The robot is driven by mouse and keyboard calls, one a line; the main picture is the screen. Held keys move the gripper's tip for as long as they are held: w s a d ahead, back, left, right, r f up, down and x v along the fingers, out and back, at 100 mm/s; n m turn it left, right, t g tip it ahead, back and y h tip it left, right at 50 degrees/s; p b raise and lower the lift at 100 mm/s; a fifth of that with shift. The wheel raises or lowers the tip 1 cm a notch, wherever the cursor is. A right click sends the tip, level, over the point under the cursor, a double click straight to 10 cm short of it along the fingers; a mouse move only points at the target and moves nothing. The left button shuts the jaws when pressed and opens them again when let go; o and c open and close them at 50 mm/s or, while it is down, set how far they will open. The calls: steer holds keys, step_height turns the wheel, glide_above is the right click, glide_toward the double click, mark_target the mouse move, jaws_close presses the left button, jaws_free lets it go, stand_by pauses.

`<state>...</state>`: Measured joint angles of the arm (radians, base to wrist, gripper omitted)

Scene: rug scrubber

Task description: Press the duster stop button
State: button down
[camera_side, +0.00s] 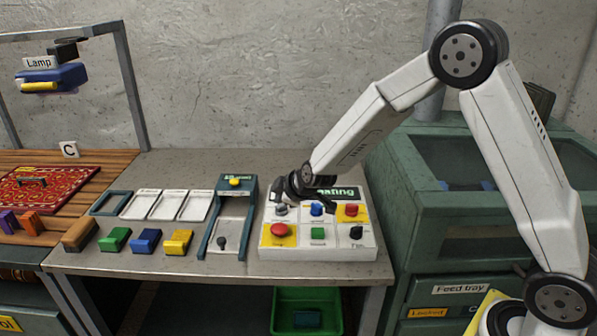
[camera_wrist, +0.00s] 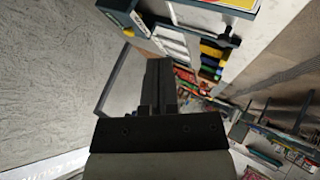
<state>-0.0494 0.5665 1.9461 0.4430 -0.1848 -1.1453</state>
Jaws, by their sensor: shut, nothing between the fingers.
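A white control panel (camera_side: 262,250) stands on the grey bench. Its back row has a grey button (camera_side: 281,209), a blue button (camera_side: 317,208) and a red button on yellow (camera_side: 351,209). Its front row has a large red button on yellow (camera_side: 280,230), a green button (camera_side: 318,233) and a black knob (camera_side: 356,232). The labels are too small to read, so I cannot tell which is the duster stop. My gripper (camera_side: 300,190) is above the panel's back left, partly covering its green sign. In the wrist view, my gripper (camera_wrist: 158,75) is shut and empty.
Left of the panel stands a blue-green frame (camera_side: 207,236) with a yellow button (camera_side: 235,182) on top. Further left are white trays (camera_side: 168,205) and coloured blocks (camera_side: 146,241). A green machine (camera_side: 420,235) stands right of the bench. A red rug (camera_side: 45,205) lies far left.

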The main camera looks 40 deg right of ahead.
mark_target(282, 228)
steer(key=shift+f, duration=3)
steer(key=shift+f, duration=0.95)
stand_by(0.9)
steer(key=shift+r, duration=0.9)
steer(key=shift+r, duration=0.1)
stand_by(0.3)
steer(key=shift+r, duration=2.45)
